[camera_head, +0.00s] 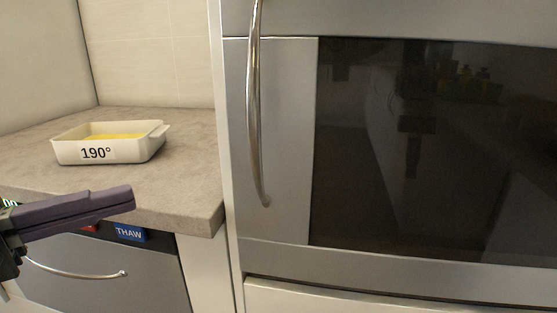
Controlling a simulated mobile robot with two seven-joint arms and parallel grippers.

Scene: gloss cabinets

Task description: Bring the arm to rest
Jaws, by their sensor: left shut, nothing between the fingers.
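My left gripper (130,199) comes in from the left edge, in front of the counter's front edge. Its dark purple fingers lie together, pointing right, with nothing between them. It is apart from the white baking dish (110,150), which stands upright on the counter behind it. The dish has a "190°" label and something yellow inside. My right gripper is not in view.
A grey counter (185,185) runs along the left. Below it are a drawer handle (80,274) and a blue "THAW" label (130,233). A steel oven with dark glass (420,150) fills the right; its closed door has a long upright handle (253,110).

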